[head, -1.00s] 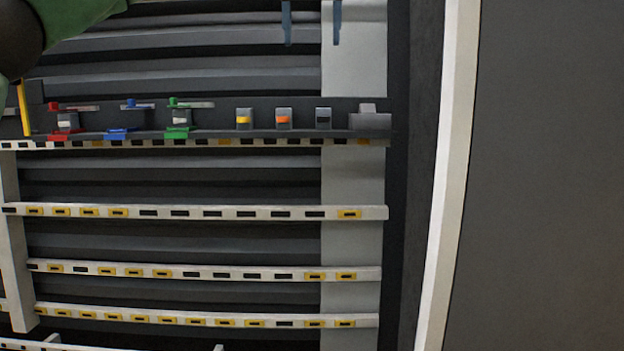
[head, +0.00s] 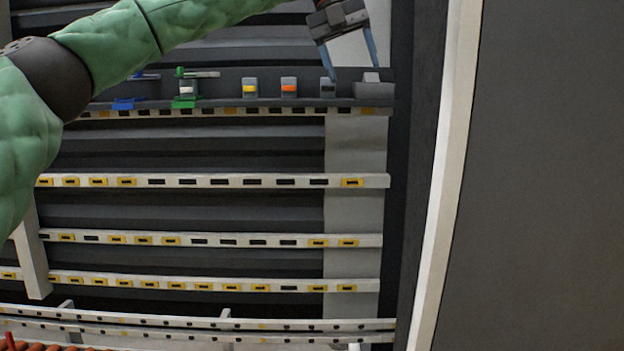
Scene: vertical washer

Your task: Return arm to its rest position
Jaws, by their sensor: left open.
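My left arm, in a green sleeve, comes in from the left and reaches across the top of the head view. Its gripper (head: 352,72) is at the upper right with its two blue-grey fingers apart and pointing down. Nothing shows between the fingers. The left fingertip overlaps the black-fronted switch block (head: 328,88) in the picture; I cannot tell whether they touch. The right fingertip hangs by the grey block (head: 372,86) at the shelf's right end. My right gripper is not in view.
The shelf holds blue (head: 124,104), green (head: 184,102), yellow (head: 250,88) and orange (head: 289,88) marked parts. Pale slotted rails (head: 215,181) run below. A white vertical post (head: 447,180) and a plain dark panel (head: 550,180) stand at the right. Reddish items (head: 40,347) show at bottom left.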

